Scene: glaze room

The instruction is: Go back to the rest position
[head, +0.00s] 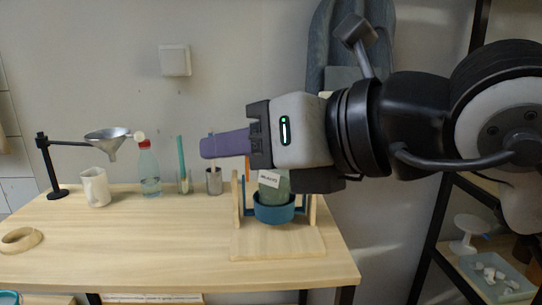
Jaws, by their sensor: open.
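My gripper (224,144) is raised above the right half of the wooden table (150,250), pointing left. Its purple fingers are seen from the side and overlap in this view. They stand open with nothing visible between them. Below and right of the fingers, a green-grey container with a white label (273,186) sits in or behind a blue bowl (274,214). Both are within a small wooden stand (275,246) on the table. My gripper and wrist hide the stand's top, and I cannot tell how the container is supported.
A metal funnel (107,142) hangs on a black stand (49,165) near a white mug (95,187). A clear bottle with a red neck (149,170) and metal cup (214,181) stand behind. A wooden ring (20,240) lies front left. Shelving (455,270) is at right.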

